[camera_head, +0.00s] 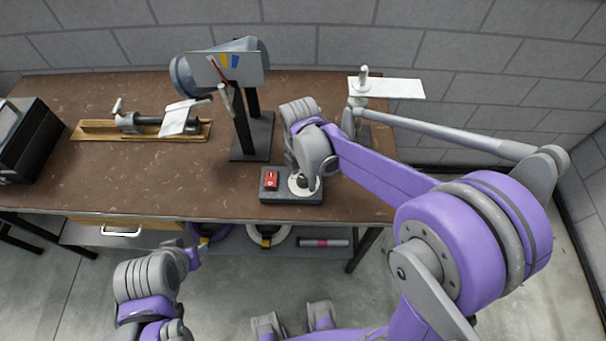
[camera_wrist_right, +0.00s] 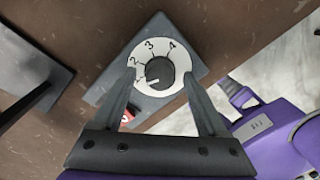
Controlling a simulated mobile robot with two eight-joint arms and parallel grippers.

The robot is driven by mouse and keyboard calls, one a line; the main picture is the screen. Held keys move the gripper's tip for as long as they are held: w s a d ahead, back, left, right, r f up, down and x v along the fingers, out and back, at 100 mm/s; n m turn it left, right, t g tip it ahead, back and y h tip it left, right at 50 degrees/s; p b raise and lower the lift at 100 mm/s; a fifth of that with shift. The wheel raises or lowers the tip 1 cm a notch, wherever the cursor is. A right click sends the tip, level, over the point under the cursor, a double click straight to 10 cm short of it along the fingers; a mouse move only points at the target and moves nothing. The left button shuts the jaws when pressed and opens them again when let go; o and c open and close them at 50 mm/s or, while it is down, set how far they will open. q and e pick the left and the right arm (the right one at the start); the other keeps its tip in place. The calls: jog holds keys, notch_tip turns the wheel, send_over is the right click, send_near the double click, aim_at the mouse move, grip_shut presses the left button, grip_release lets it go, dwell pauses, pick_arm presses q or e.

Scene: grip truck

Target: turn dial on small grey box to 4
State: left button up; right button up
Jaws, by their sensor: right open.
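The small grey box (camera_head: 291,197) sits near the table's front edge, with a red switch (camera_head: 271,180) on its left and a dial on its right. In the right wrist view, the dial has a white ring marked 1 to 4 and a black knob (camera_wrist_right: 161,72). The knob's white pointer line points to the lower left, near or just below the 1. My right gripper (camera_wrist_right: 160,78) is open, its fingers on either side of the dial; contact with the knob cannot be told. In the head view it hides part of the dial. My left arm (camera_head: 150,280) is low, off the table; its jaws are unclear.
A dark stand with a grey cylinder (camera_head: 218,70) rises just left of the box. A vise-like tool on a wooden board (camera_head: 95,130) lies further left, beside a black case (camera_head: 30,140). A post with a white plate (camera_head: 395,88) stands behind right. Table front left of the box is clear.

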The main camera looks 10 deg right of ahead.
grip_shut()
